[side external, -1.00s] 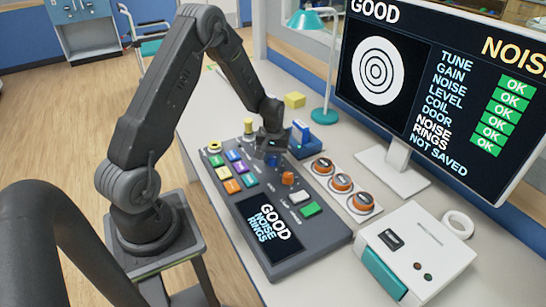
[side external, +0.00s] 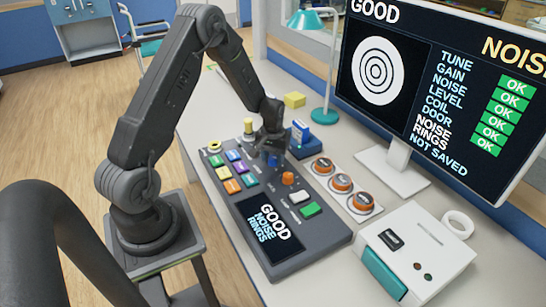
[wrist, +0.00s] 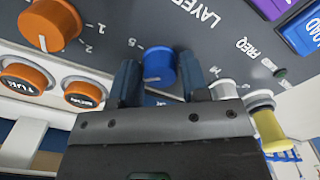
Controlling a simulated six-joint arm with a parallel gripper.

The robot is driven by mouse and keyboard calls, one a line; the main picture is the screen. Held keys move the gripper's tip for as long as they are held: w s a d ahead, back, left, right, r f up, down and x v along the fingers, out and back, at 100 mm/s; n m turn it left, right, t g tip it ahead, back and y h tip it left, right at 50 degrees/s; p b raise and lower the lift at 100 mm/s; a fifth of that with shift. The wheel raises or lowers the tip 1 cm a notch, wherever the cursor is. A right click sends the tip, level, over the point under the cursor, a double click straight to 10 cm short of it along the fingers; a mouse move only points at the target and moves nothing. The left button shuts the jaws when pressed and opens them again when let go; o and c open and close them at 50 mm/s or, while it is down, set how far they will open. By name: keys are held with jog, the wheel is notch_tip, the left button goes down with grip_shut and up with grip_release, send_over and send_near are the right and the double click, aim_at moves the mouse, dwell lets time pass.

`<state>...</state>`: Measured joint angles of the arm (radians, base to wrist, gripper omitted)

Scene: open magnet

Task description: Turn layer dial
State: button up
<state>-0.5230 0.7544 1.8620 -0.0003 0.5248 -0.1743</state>
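The console (side external: 232,200) has LAYER lettering printed on it, seen in the wrist view beside a blue dial (wrist: 160,64). In the side view a little of the blue dial (side external: 272,161) shows under the gripper. My gripper (wrist: 160,75) has one finger on each side of this dial, close against its sides, and appears shut on it. My gripper also shows in the side view (side external: 270,152). A number 5 is printed near the dial. The dial's pointer is hard to make out.
An orange knob (wrist: 50,25) with marks 1 and 2 stands near. A yellow-topped post (wrist: 270,125) is close on the other side. Coloured buttons, three orange-topped pieces (side external: 342,182) and a blue block (side external: 301,137) surround the area. The monitor (side external: 440,80) reads GOOD, NOISE RINGS, NOT SAVED.

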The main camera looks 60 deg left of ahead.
aim_at(273, 157)
jog(key=o, duration=0.3)
notch_tip(273, 157, up, 14)
dwell(0.6)
jog(key=s+d+r+m+t, duration=0.1)
jog(key=s+d+r+m, duration=0.15)
jog(key=d+r, duration=0.4)
jog(key=s+d+r+m+t, duration=0.1)
jog(key=s+d+r+t, duration=0.1)
jog(key=s+d+r, duration=0.35)
jog(key=s+d+r+m+t, duration=0.2)
jog(key=s+d+r+m, duration=0.1)
jog(key=s+d, duration=0.7)
jog(key=shift+s+r+m+t, duration=0.15)
jog(key=shift+s+m+t, duration=0.25)
jog(key=shift+m, duration=0.35)
jog(key=shift+a, duration=0.1)
